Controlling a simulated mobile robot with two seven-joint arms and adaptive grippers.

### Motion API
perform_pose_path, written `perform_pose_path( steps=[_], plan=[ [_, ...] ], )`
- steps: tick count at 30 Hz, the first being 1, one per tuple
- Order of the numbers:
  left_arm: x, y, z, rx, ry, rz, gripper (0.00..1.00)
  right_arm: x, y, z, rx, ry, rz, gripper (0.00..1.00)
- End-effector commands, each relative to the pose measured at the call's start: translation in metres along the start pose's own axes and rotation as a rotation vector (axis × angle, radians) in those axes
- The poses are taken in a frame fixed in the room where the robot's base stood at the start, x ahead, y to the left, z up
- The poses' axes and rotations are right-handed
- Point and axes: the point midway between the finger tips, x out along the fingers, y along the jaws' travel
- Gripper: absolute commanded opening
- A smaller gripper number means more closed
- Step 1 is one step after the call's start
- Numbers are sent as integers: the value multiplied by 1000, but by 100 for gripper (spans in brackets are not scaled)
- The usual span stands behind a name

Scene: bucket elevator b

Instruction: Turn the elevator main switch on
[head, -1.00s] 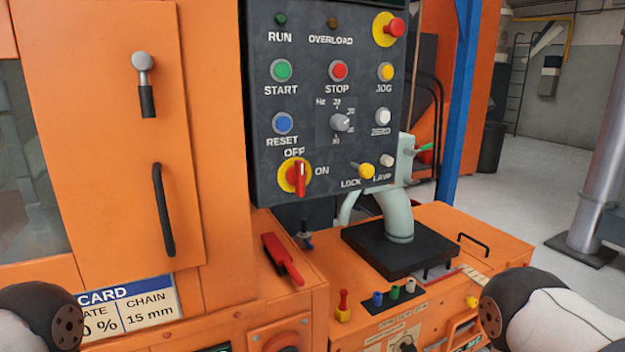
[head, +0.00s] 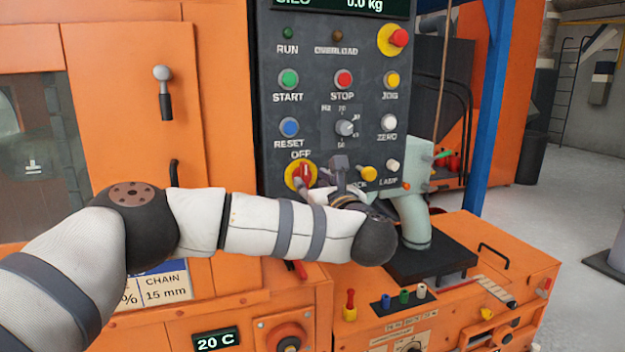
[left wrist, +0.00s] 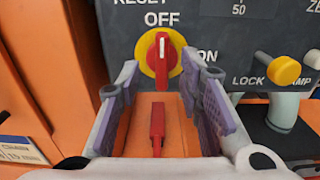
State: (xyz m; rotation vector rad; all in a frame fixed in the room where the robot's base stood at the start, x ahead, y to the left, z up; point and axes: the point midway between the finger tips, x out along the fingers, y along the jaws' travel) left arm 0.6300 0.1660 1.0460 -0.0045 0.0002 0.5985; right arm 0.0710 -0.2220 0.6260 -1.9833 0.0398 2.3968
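The main switch (head: 300,174) is a red handle on a yellow disc at the lower left of the dark panel. In the left wrist view the switch (left wrist: 161,58) has its handle upright, with its white mark toward OFF; ON is to its right. My left gripper (head: 325,172) is in front of the panel, partly hiding the switch in the head view. In the left wrist view the left gripper (left wrist: 163,78) is open and empty, its fingers on either side of the switch's lower part; contact cannot be told. My right gripper is out of view.
A yellow LOCK knob (head: 368,174) and white LAMP knob (head: 392,165) sit right of the switch. A blue RESET button (head: 289,127) is above it. A red lever (left wrist: 157,130) lies below, between the fingers in the wrist picture. A pale curved pipe (head: 414,222) stands right.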

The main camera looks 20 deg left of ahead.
Motion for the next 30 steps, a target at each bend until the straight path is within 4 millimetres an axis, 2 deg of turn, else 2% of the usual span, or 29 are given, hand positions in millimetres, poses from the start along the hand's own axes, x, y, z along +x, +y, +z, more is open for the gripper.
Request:
perform_pose_path(
  steps=[3,6,16,17,21,30],
  plan=[
    [26,0,-4,4,3,1,33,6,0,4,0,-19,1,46],
    [38,-1,-3,4,2,-1,33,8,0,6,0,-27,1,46],
    [45,-1,0,3,-2,-4,33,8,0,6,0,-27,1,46],
    [45,-1,0,3,-2,-4,29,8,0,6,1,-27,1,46],
    [45,-1,0,4,-1,-4,0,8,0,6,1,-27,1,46],
    [44,-1,0,17,-1,-4,0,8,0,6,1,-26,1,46]
  ],
)
